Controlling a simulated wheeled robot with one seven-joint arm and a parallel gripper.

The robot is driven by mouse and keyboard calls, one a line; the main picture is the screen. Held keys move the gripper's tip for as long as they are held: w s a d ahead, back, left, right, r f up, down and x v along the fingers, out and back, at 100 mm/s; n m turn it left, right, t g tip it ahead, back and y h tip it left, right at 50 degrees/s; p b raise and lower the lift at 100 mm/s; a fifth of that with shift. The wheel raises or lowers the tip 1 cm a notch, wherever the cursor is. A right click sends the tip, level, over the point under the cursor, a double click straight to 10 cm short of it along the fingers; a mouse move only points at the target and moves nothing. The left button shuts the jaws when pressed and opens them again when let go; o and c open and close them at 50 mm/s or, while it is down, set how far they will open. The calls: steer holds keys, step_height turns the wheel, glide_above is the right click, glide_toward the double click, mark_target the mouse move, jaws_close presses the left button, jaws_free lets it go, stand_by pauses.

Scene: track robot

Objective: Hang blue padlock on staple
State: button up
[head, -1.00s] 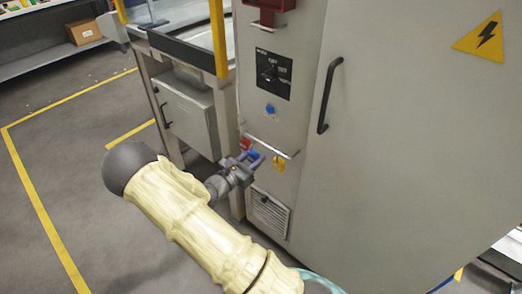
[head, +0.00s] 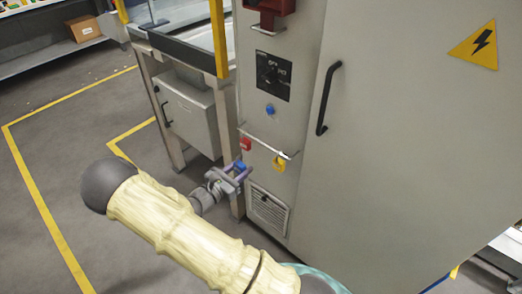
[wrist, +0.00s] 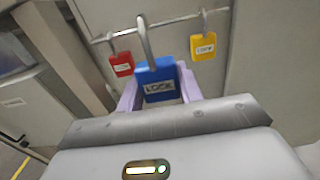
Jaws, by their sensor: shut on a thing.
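The blue padlock (head: 239,166) is held between the purple fingers of my gripper (head: 237,173), low in front of the grey cabinet. In the wrist view the blue padlock (wrist: 158,84) is upright with its label facing me. Its shackle (wrist: 145,38) points up and overlaps the rail in the picture; in the head view the padlock looks apart from the rail, below its left part. I cannot clearly make out the staple in either view.
A rail (head: 268,143) on the cabinet bears a red padlock (head: 246,144) and a yellow padlock (head: 279,163). Above are a blue knob-like part (head: 270,109), a black switch plate (head: 273,75) and a red bracket (head: 268,12). A frame with a grey box (head: 190,115) stands left.

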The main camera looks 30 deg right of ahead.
steer(key=shift+p+v, duration=0.3)
steer(key=shift+v, duration=1)
steer(key=shift+w+r+n+t, duration=0.25)
steer(key=shift+w+n+t, duration=0.05)
steer(key=shift+t, duration=0.1)
steer(key=w+a+f+n+t+y, duration=0.1)
steer(key=w+a+n+t+y, duration=0.3)
steer(key=a+n+t+y, duration=0.3)
steer(key=n+t+y, duration=0.3)
steer(key=y, duration=0.1)
steer(key=shift+w+f+y, duration=0.3)
steer(key=shift+w+y, duration=0.1)
steer(key=shift+w+d, duration=0.1)
